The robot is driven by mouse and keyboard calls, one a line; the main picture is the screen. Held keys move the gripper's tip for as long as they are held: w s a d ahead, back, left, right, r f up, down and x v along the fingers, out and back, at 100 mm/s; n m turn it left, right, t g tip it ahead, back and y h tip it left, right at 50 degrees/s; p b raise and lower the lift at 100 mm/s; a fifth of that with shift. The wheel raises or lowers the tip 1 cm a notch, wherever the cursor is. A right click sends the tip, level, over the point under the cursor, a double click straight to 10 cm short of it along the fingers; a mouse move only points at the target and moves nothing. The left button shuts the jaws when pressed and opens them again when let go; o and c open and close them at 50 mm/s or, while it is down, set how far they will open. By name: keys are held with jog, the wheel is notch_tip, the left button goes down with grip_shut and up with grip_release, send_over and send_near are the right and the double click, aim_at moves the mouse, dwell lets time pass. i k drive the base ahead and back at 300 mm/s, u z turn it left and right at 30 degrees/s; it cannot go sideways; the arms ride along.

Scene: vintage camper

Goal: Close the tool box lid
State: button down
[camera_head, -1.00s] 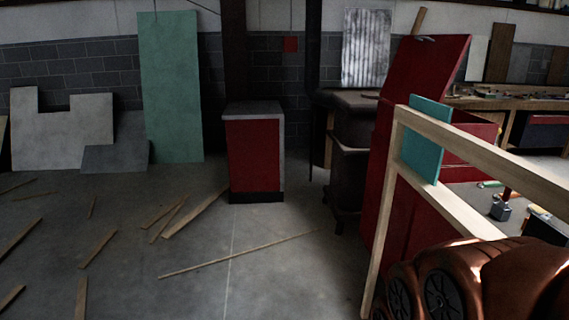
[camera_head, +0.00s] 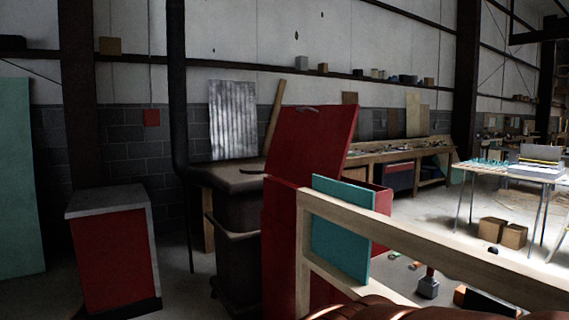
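The red tool box (camera_head: 279,232) stands right of centre in the head view, beyond a wooden frame. Its large red lid (camera_head: 312,148) is raised and leans back, with a small grey handle near its top edge. The frame and a teal panel hide much of the box front, and its inside is not visible. My gripper is not in view.
A pale wooden frame (camera_head: 430,245) with a teal panel (camera_head: 340,228) stands in front of the tool box. A red cabinet (camera_head: 112,250) and a dark stove-like unit (camera_head: 236,225) are to its left. A workbench (camera_head: 400,153) runs behind. A table (camera_head: 530,172) and cartons (camera_head: 502,232) stand right.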

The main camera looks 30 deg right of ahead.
aim_at(308, 140)
jog(key=z, duration=0.1)
jog(key=i, duration=1.65)
jog(key=u, duration=0.4)
jog(key=i, duration=1.45)
jog(key=z, duration=0.4)
